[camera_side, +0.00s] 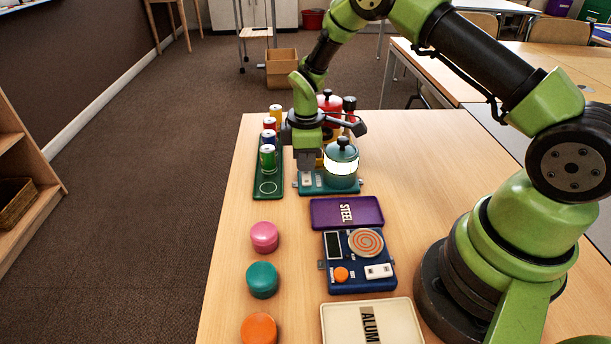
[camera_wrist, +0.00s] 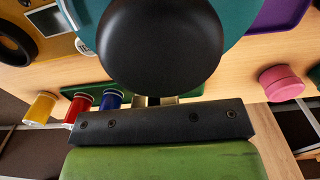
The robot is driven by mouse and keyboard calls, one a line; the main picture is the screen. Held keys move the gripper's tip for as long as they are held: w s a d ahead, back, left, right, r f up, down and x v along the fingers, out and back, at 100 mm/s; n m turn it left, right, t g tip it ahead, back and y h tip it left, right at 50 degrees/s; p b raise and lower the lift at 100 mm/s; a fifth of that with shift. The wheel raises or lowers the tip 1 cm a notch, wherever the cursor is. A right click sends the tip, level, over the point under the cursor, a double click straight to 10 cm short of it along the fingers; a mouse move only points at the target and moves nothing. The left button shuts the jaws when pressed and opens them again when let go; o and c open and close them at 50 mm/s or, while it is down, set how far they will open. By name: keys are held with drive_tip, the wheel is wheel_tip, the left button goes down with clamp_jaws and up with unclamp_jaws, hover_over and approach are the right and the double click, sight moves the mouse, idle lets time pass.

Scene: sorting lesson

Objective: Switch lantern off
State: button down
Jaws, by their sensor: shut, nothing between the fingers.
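The teal lantern (camera_side: 341,166) stands upright on a teal base plate (camera_side: 349,189) in the side view, and its middle band glows bright. A pale switch panel (camera_side: 307,181) is on the left part of the base. My gripper (camera_side: 307,166) points down just above that panel, left of the lantern body. It is shut and empty; I cannot tell whether its tips touch the switch. In the wrist view the lantern's black top knob (camera_wrist: 160,45) and teal lid (camera_wrist: 240,20) fill the middle. The gripper tips (camera_wrist: 155,101) are partly hidden behind the knob, and the switch is hidden.
A red lantern-like thing (camera_side: 328,101) stands behind. A green tray (camera_side: 267,188) with several cans lies left. A purple STEEL tray (camera_side: 364,215), a blue panel (camera_side: 353,284) and a cream tray (camera_side: 400,329) are in front. Pink (camera_side: 264,237), teal (camera_side: 262,280) and orange (camera_side: 259,328) pucks stand front left.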

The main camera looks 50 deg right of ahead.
sight(309, 183)
drive_tip(key=shift+f, duration=0.55)
drive_tip(key=shift+r, duration=3.5)
drive_tip(key=shift+r, duration=0.1)
drive_tip(key=s+a+r+m+t, duration=0.2)
drive_tip(key=s+r+m, duration=0.15)
drive_tip(key=r, duration=0.55)
drive_tip(key=s+a+r+m+t, duration=0.25)
drive_tip(key=s+r, duration=0.25)
drive_tip(key=r, duration=0.4)
drive_tip(key=s+a+r+m+t+y, duration=0.1)
drive_tip(key=s+r+m, duration=0.1)
drive_tip(key=s, duration=0.5)
drive_tip(key=s+a+r+m+t+y, duration=0.1)
drive_tip(key=s+r+m, duration=0.1)
drive_tip(key=s+m, duration=0.3)
drive_tip(key=shift+s+t, duration=0.35)
drive_tip(key=shift+s, duration=0.75)
